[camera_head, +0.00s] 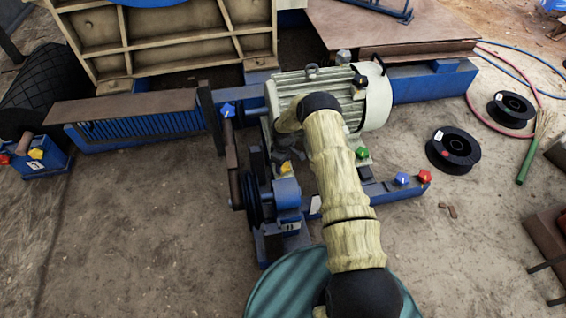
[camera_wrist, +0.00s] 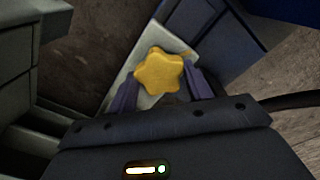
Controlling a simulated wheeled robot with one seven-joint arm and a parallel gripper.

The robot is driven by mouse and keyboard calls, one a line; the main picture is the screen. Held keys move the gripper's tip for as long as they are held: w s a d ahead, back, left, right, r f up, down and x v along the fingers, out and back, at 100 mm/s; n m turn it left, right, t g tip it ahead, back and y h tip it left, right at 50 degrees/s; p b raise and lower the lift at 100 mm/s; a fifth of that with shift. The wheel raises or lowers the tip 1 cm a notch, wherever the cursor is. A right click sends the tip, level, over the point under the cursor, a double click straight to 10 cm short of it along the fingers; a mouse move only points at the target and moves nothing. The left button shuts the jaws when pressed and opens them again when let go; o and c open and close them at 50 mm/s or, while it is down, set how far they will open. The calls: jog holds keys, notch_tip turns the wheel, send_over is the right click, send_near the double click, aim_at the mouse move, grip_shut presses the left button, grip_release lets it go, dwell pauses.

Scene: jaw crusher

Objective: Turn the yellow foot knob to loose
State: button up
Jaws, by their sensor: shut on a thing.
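The yellow foot knob (camera_wrist: 159,71) is star-shaped and sits on a pale metal foot plate in the wrist view. My gripper (camera_wrist: 163,82) has one dark finger on each side of the knob and is shut on it. In the head view a yellow knob (camera_head: 285,168) shows at the near left foot of the pale motor (camera_head: 318,88). My arm bends down beside the motor there, and my fingertips cannot be made out in that view. The knob has no readable marking for loose or tight.
Green (camera_head: 362,153), blue (camera_head: 401,179) and red (camera_head: 425,177) knobs stand to the right of my arm. A belt pulley (camera_head: 254,196) and a brown lever (camera_head: 232,165) are close on the left. Black spools (camera_head: 453,150) lie on the open ground at right.

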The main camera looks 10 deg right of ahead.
jog(key=n, duration=0.5)
jog(key=shift+d, duration=0.1)
jog(key=shift+n, duration=0.3)
jog(key=o, duration=1)
notch_tip(320, 180, up, 17)
jog(key=p, duration=0.7)
jog(key=shift+r, duration=0.2)
